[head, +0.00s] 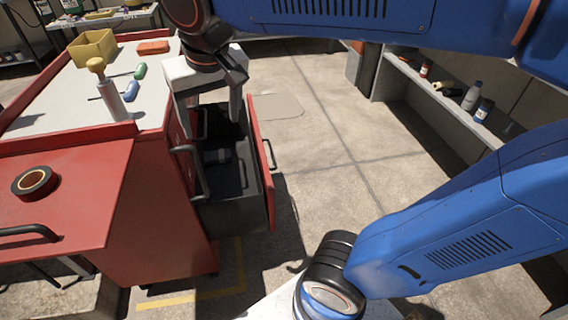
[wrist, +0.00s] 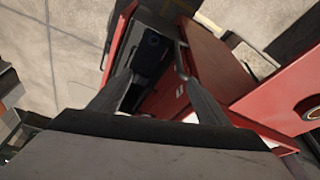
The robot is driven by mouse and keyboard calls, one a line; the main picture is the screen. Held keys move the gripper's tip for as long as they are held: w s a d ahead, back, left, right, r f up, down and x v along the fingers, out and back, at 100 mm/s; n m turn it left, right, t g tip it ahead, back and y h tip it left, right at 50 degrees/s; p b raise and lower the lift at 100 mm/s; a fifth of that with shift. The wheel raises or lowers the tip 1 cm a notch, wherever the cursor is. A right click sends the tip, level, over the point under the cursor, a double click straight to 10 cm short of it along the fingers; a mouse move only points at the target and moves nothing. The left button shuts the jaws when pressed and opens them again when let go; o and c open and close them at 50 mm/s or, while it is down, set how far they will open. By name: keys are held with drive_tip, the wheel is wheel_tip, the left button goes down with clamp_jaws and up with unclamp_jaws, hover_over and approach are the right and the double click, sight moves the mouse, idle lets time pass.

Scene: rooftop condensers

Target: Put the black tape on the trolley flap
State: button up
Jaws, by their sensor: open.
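The black tape (head: 35,182) is a dark roll with an orange-brown inner core. It lies flat on the red trolley flap (head: 85,185) at the left in the head view. Part of the roll also shows at the right edge of the wrist view (wrist: 312,108). My gripper (head: 209,124) is open and empty, pointing down over the open drawer, to the right of the flap and apart from the tape. In the wrist view its two fingers (wrist: 157,82) stand spread, with the drawer beyond them.
The open drawer (head: 238,208) holds a small dark object (head: 218,157). On the grey trolley top are a yellow bin (head: 92,48), an orange-red item (head: 153,47), a wooden-knobbed tool (head: 108,92) and screwdrivers. A shelf (head: 440,95) with bottles stands right. Floor between is clear.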

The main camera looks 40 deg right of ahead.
drive_tip(key=s+d+f+t, duration=0.1)
drive_tip(key=s+d+f, duration=0.8)
drive_tip(key=d+f, duration=0.2)
drive_tip(key=shift+s+d+f, duration=0.25)
drive_tip(key=shift+d+f, duration=0.1)
drive_tip(key=shift+f, duration=0.35)
